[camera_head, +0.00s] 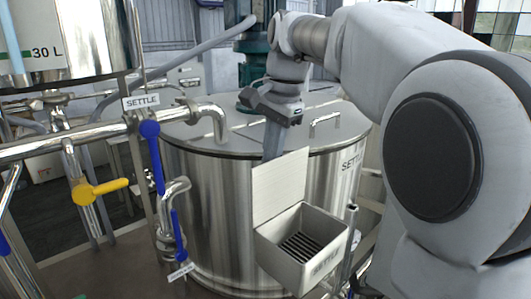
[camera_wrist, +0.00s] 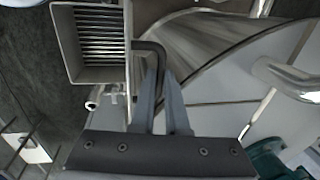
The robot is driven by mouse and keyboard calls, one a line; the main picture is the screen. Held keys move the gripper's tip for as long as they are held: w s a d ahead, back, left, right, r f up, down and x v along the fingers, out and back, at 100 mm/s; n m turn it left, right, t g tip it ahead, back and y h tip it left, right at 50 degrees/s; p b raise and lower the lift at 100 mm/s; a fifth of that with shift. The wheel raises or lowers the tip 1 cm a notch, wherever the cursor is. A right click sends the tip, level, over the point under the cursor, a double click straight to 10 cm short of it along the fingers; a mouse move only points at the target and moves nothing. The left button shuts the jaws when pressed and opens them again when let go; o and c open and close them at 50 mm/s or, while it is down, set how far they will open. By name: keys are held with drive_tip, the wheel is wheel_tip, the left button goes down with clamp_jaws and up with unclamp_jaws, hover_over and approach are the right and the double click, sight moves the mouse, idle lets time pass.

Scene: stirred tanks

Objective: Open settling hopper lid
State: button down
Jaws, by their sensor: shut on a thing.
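The settling hopper (camera_head: 292,268) is a small square metal box labelled SETTLE, mounted at the front of the large tank. Its dark slatted grate shows inside, and the hopper also shows at the upper left of the wrist view (camera_wrist: 62,52). Its lid (camera_head: 281,186) is a flat pale plate standing about upright at the hopper's back edge. In the wrist view the lid is seen nearly edge-on (camera_wrist: 128,60), with a dark bent handle (camera_wrist: 150,47) on its outer side. My gripper (camera_wrist: 162,78) is shut on this handle. In the head view my gripper's fingers (camera_head: 272,148) go behind the lid, which hides the handle.
The large steel tank (camera_head: 210,200) stands right behind the lid, with a bent handle (camera_head: 325,122) on top. Pipes with blue valve levers (camera_head: 155,158) and a yellow lever (camera_head: 99,191) are at the left. Open space lies in front of the hopper.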

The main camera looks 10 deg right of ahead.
drive_tip(key=shift+w+a, duration=0.2)
drive_tip(key=shift+w, duration=0.1)
drive_tip(key=shift+r, duration=0.1)
drive_tip(key=c, duration=0.9)
unclamp_jaws()
